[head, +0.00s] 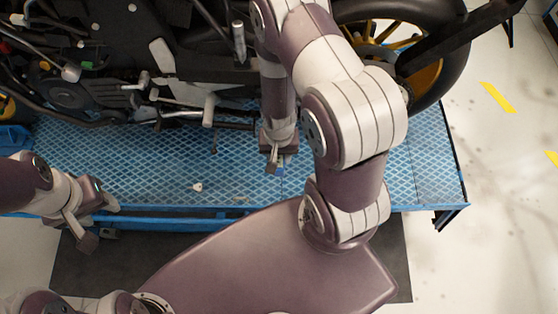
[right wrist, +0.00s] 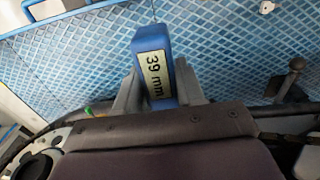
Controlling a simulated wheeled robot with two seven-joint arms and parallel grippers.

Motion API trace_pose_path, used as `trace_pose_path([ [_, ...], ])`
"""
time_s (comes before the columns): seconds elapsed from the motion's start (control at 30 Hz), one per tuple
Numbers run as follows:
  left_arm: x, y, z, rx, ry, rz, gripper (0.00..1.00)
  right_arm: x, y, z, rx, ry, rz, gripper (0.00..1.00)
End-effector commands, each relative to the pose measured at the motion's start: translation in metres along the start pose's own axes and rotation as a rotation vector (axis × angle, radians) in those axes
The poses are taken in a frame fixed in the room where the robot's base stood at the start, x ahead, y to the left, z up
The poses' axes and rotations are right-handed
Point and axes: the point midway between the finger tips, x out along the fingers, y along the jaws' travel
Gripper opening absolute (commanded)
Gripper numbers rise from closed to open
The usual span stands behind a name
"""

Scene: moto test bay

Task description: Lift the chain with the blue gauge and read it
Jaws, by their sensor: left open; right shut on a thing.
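The blue gauge (right wrist: 152,38) is between the two fingers of my right gripper (right wrist: 156,92) in the right wrist view. Its pale display faces the camera and reads "39 mm", turned sideways. In the head view my right gripper (head: 275,164) points down over the blue platform, and a bit of the blue gauge (head: 280,171) shows at its tip. My left gripper (head: 98,222) is open and empty at the platform's front left edge.
The motorcycle (head: 160,60) stands along the back of the blue lift platform (head: 150,175), its yellow-spoked wheel (head: 425,75) at the right. A small white piece (head: 197,187) lies on the platform. The platform's front strip is mostly clear. Pale floor (head: 500,200) is free at the right.

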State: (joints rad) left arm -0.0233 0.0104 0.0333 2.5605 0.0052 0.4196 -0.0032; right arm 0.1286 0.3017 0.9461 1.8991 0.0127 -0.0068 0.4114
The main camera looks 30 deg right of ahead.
Motion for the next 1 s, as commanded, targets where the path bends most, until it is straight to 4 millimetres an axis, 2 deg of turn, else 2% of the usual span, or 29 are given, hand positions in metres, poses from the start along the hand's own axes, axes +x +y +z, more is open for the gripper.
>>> trace_pose_path([
  [0.6, 0.008, 0.0, 0.001, 0.0, 0.0, 0.0, 0.51, 0.001, 0.0, -0.064, -0.002, 0.001, 0.0, 0.0],
  [1.0, 0.009, 0.0, 0.001, 0.0, 0.0, 0.0, 0.51, 0.0, 0.0, -0.071, -0.002, 0.0, 0.001, 0.0],
])
